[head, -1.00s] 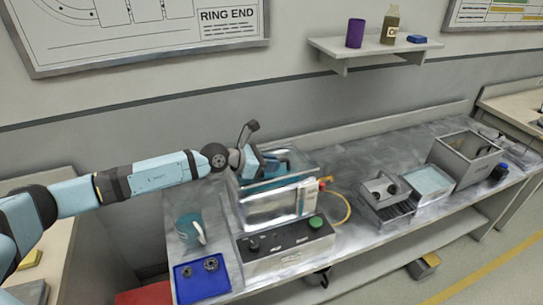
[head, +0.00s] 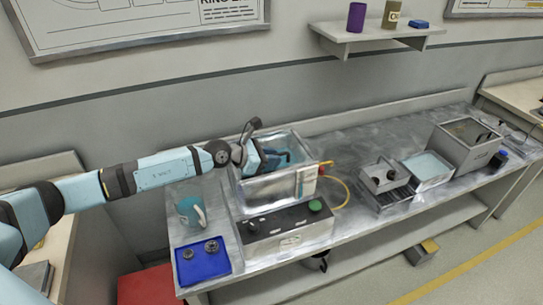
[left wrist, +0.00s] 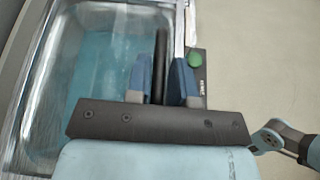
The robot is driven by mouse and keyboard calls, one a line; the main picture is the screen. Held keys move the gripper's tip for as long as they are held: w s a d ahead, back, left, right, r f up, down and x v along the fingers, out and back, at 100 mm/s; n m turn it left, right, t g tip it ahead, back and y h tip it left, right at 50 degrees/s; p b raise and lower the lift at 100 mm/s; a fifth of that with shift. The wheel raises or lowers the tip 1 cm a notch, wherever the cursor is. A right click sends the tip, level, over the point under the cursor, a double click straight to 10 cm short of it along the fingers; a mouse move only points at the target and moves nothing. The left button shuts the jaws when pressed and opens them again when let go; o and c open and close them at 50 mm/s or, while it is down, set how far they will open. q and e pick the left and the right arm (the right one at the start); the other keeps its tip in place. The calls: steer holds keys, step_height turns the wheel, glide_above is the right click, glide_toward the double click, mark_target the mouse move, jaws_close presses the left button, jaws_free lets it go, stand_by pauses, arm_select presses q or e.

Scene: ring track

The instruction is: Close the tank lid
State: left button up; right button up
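The steel-and-glass tank (head: 275,189) stands at the left of the bench, with blue water showing inside. It fills the left of the left wrist view (left wrist: 95,75). I cannot clearly make out the lid. My left gripper (head: 268,160) is over the tank's left part. In the left wrist view, its two blue-grey fingers (left wrist: 165,80) stand apart, one each side of a dark bar (left wrist: 160,45), which may be the lid's handle. Whether they press on the bar is unclear.
A control box (head: 285,228) with a green button stands before the tank. A teal mug (head: 190,210) and a blue tray (head: 203,265) with dark parts are on the left. A yellow hose (head: 343,190) and metal containers (head: 462,150) lie to the right.

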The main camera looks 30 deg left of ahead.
arm_select(q)
steer(key=shift+o, duration=1.1)
steer(key=b+v, duration=0.3)
steer(key=v, duration=1.1)
steer(key=shift+f, duration=0.15)
